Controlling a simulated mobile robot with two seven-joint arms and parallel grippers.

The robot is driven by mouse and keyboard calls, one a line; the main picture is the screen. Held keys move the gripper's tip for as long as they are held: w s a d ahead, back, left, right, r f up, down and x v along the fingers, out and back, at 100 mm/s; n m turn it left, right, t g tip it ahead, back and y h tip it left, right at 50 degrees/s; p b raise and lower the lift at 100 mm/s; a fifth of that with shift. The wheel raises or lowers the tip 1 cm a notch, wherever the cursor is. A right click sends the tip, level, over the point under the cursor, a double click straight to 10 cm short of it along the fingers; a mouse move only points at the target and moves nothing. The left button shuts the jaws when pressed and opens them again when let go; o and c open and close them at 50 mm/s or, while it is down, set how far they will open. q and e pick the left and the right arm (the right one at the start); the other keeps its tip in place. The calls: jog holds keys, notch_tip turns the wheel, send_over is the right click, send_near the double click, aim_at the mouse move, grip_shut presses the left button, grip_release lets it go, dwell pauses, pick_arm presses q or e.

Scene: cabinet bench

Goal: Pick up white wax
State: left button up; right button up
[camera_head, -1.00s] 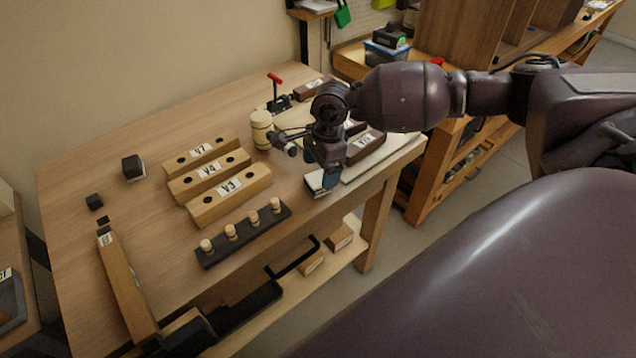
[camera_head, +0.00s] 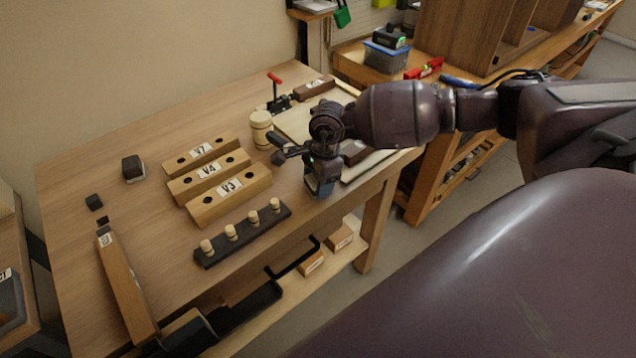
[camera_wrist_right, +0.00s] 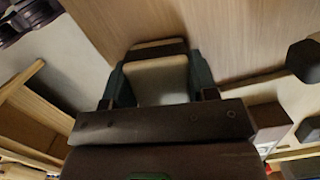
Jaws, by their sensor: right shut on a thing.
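My right gripper (camera_head: 320,188) is at the front right edge of the wooden bench, pointing down. In the right wrist view its two dark fingers (camera_wrist_right: 160,68) are shut on a pale, whitish block, the white wax (camera_wrist_right: 160,85). The wax sits between the fingers, with a darker strip along its far edge. In the head view the gripper hides most or all of the wax, and I cannot tell whether it still touches the bench. My left gripper is not in view.
Wooden blocks labelled V7 (camera_head: 200,152), V4 (camera_head: 209,176) and V3 (camera_head: 230,196) lie left of the gripper. A dark peg rack (camera_head: 243,238) is in front of them. A pale wooden cylinder (camera_head: 261,129) and a red-handled clamp (camera_head: 277,97) stand behind.

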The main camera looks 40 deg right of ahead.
notch_tip(320, 180, up, 20)
jog(key=shift+p, duration=0.35)
dwell(0.4)
jog(key=o, duration=0.4)
jog(key=shift+c, duration=1.4)
